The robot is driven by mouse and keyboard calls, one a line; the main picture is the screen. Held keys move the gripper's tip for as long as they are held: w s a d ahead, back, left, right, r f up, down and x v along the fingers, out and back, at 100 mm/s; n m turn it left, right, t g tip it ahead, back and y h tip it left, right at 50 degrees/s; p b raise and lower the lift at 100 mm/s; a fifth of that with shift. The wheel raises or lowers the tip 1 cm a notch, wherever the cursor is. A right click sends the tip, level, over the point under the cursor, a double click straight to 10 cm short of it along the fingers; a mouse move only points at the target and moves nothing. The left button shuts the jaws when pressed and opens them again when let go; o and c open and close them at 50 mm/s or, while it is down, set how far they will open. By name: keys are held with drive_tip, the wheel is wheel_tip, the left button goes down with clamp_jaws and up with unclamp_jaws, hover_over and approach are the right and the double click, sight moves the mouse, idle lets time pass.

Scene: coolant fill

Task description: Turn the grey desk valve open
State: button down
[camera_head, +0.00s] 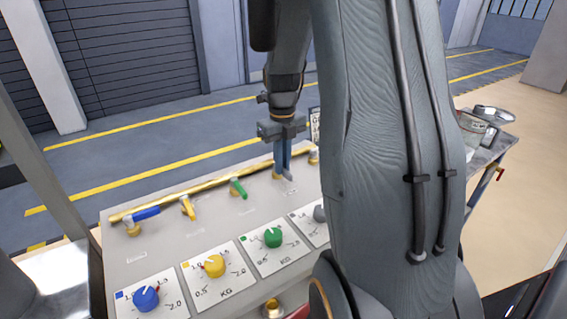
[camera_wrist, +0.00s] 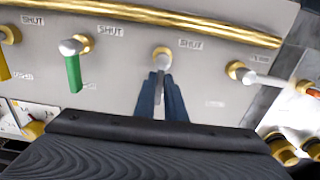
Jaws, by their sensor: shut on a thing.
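My gripper (camera_head: 282,160) is over the far right part of the desk panel, pointing down. Its two blue fingers (camera_wrist: 161,100) are shut on the grey valve's lever (camera_wrist: 161,84), one on each side. The grey valve's round hub (camera_wrist: 161,58) shows just past the fingertips, on a brass base below the brass pipe. The lever points away from the pipe, and a SHUT label is up and right of the hub. In the head view the lever's end (camera_head: 289,178) shows beside the fingers; the rest is mostly hidden.
The green valve (camera_wrist: 74,68) and yellow valve (camera_head: 188,207) stand left of the grey one, the blue valve (camera_head: 146,213) farther left. Another valve (camera_wrist: 243,73) is to the right. The brass pipe (camera_head: 215,181) runs behind them. Dials, including a green knob (camera_head: 272,237), are in front.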

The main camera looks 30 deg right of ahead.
idle(0.6)
drive_tip(key=c, duration=1.8)
unclamp_jaws()
wheel_tip(320, 180, up, 8)
drive_tip(key=shift+f+b, duration=0.1)
drive_tip(key=shift+b, duration=0.9)
drive_tip(key=shift+s, duration=0.1)
